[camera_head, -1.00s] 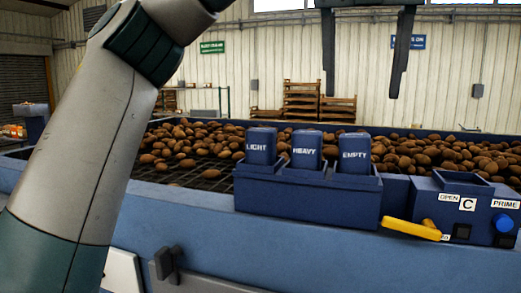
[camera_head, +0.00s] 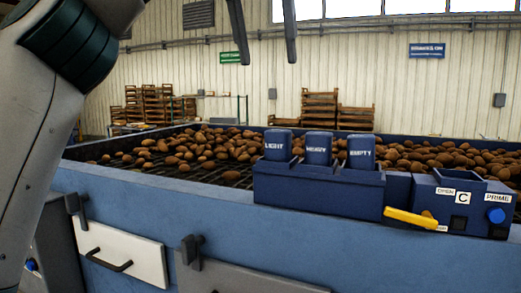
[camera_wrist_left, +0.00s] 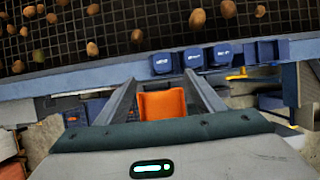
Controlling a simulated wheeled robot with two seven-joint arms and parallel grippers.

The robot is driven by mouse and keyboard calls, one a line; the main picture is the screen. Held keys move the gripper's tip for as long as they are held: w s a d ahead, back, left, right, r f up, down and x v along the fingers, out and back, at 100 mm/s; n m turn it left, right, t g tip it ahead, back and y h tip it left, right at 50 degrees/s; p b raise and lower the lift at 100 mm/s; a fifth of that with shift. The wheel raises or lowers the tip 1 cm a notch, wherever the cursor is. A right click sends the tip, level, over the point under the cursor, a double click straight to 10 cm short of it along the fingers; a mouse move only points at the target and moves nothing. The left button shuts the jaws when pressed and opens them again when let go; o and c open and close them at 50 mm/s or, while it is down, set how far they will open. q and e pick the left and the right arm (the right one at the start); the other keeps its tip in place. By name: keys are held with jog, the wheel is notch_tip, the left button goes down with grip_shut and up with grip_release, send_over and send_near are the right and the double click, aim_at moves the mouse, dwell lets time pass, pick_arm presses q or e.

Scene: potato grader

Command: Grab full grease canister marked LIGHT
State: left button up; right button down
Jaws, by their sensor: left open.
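The blue canister marked LIGHT (camera_head: 277,146) stands upright in the left slot of a blue holder (camera_head: 315,190) on the grader's front edge. The canisters marked HEAVY (camera_head: 318,149) and EMPTY (camera_head: 361,152) stand to its right. My left gripper (camera_head: 267,58) is open and empty, high above the LIGHT canister in the head view. In the left wrist view, the LIGHT canister (camera_wrist_left: 162,63) lies beyond and between the open fingers (camera_wrist_left: 165,85), not touching them. My right gripper is not in view.
A control box (camera_head: 462,205) with a yellow lever (camera_head: 411,218) and blue PRIME knob (camera_head: 495,215) is right of the holder. Potatoes (camera_head: 180,150) lie on the grid behind. A white drawer (camera_head: 120,252) with a handle is below. An orange thing (camera_wrist_left: 162,105) shows low between the fingers.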

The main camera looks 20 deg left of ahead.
pick_arm(q)
jog(key=p, duration=0.2)
send_over(278, 130)
jog(key=s, duration=0.2)
notch_tip(278, 130, down, 10)
jog(key=shift+a+f, duration=0.1)
jog(key=shift+f, duration=0.1)
jog(key=shift+w+f, duration=0.2)
jog(key=shift+f, duration=0.35)
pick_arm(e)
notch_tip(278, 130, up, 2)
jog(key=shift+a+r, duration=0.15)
pick_arm(q)
jog(key=shift+s, duration=0.1)
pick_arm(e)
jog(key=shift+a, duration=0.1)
